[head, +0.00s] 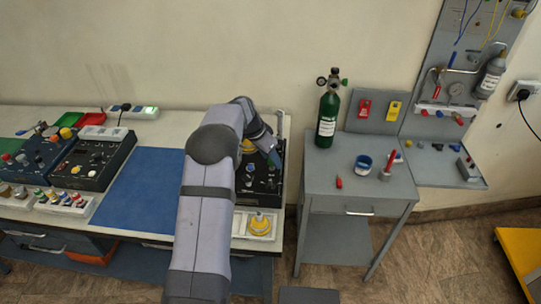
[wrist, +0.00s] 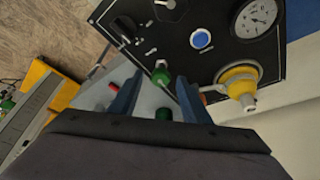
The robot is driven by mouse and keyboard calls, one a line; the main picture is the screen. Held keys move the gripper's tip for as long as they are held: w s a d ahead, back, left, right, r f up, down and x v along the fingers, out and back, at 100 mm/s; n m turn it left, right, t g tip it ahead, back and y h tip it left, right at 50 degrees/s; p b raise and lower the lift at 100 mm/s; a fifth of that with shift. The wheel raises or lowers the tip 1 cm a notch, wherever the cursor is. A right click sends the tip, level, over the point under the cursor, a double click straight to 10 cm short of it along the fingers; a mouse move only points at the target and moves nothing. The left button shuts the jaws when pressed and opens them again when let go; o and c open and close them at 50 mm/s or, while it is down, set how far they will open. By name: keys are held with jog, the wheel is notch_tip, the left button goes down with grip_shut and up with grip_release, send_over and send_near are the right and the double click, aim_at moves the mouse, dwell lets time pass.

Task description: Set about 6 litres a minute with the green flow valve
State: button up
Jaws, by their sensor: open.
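A small green knob (wrist: 160,75), which looks like the flow valve, stands at the edge of the black panel (wrist: 205,68) in the wrist view. My gripper (wrist: 157,92) is open, its two blue fingers apart on either side of the knob in the picture. I cannot tell how deep the knob lies between them, and no contact shows. A round white gauge (wrist: 256,17) sits on the panel; its reading is too small to tell. In the head view my gripper (head: 274,158) is over the black panel (head: 268,190), and my arm hides much of it.
The panel also carries a blue button (wrist: 201,39), a yellow fitting (wrist: 239,82) and black controls. A blue mat (head: 145,190) lies clear on the left.

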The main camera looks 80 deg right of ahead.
jog(key=c, duration=1)
jog(key=shift+c, duration=0.2)
jog(key=shift+f+n, duration=0.1)
jog(key=shift+n, duration=0.2)
jog(key=shift+s+n+t+h+b, duration=0.1)
jog(key=shift+n+t+h+b, duration=0.35)
jog(key=shift+n, duration=0.75)
jog(key=n+t, duration=0.1)
jog(key=n, duration=0.1)
jog(key=n+t, duration=0.1)
jog(key=n, duration=0.2)
jog(key=shift+s+a+n, duration=0.1)
jog(key=shift+s+n, duration=0.05)
jog(key=shift+n, duration=0.15)
jog(key=o, duration=1)
